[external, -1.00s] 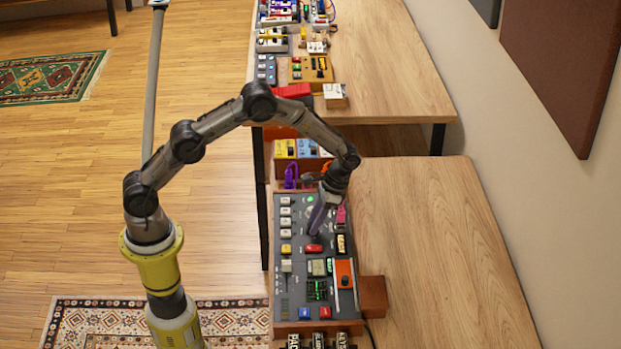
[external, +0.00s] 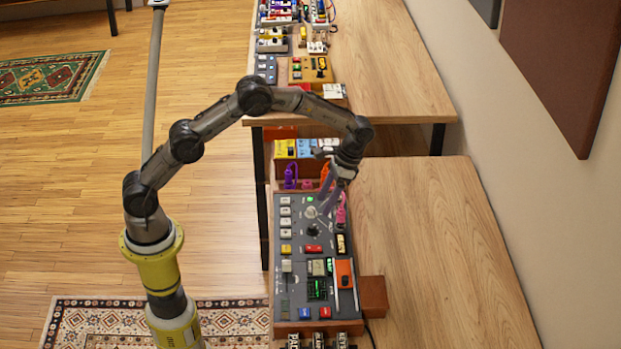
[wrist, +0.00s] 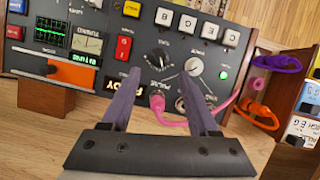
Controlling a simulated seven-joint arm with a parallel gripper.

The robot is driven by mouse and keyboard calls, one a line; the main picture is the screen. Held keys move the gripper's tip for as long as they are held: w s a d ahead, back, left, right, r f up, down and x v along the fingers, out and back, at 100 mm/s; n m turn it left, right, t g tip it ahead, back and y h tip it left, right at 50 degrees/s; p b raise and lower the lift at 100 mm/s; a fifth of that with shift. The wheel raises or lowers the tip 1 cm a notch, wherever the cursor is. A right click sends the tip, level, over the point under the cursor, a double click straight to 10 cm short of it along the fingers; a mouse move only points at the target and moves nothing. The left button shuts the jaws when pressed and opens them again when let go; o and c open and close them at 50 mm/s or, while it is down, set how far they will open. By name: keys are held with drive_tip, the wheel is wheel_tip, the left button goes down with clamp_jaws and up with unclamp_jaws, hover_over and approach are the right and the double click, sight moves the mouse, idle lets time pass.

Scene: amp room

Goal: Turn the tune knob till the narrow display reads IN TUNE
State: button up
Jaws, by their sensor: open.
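The dark control panel (external: 292,262) has a black knob (external: 312,230) and a pale knob (external: 310,212). In the wrist view, upside down, the black knob (wrist: 158,58) appears between my fingertips and the pale knob (wrist: 194,67) by the right fingertip. I cannot tell which is the tune knob. My gripper (external: 328,209) is open and empty near the pale knob; it also shows in the wrist view (wrist: 161,74). A narrow lit display (wrist: 85,58) sits beside the needle meter (wrist: 88,43); its text is too small to read.
A pink cable (wrist: 176,123) loops beside the knobs. Purple (wrist: 277,63) and orange (wrist: 258,109) plugs stand at the panel's end. Square buttons (wrist: 210,30) line the far side.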

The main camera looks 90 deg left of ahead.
drive_tip(key=v, duration=0.5)
drive_tip(key=shift+w+r, duration=0.1)
drive_tip(key=shift+r, duration=0.25)
drive_tip(key=s+d+r+t, duration=0.1)
drive_tip(key=d+r, duration=0.1)
drive_tip(key=r, duration=0.5)
drive_tip(key=s+d+r+t, duration=0.1)
drive_tip(key=s+d+r, duration=0.1)
drive_tip(key=r, duration=0.4)
drive_tip(key=s+d+r+m+t+y, duration=0.1)
drive_tip(key=s+d+r+t, duration=0.2)
drive_tip(key=s+r, duration=0.6)
drive_tip(key=s+d+m+t, duration=0.1)
drive_tip(key=s+d+t, duration=0.2)
drive_tip(key=s, duration=1.1)
drive_tip(key=s+f+t, duration=0.2)
drive_tip(key=s+f, duration=0.3)
drive_tip(key=f, duration=0.3)
drive_tip(key=shift+s+d+f, duration=0.15)
drive_tip(key=shift+s+d, duration=0.05)
drive_tip(key=shift+d, duration=0.25)
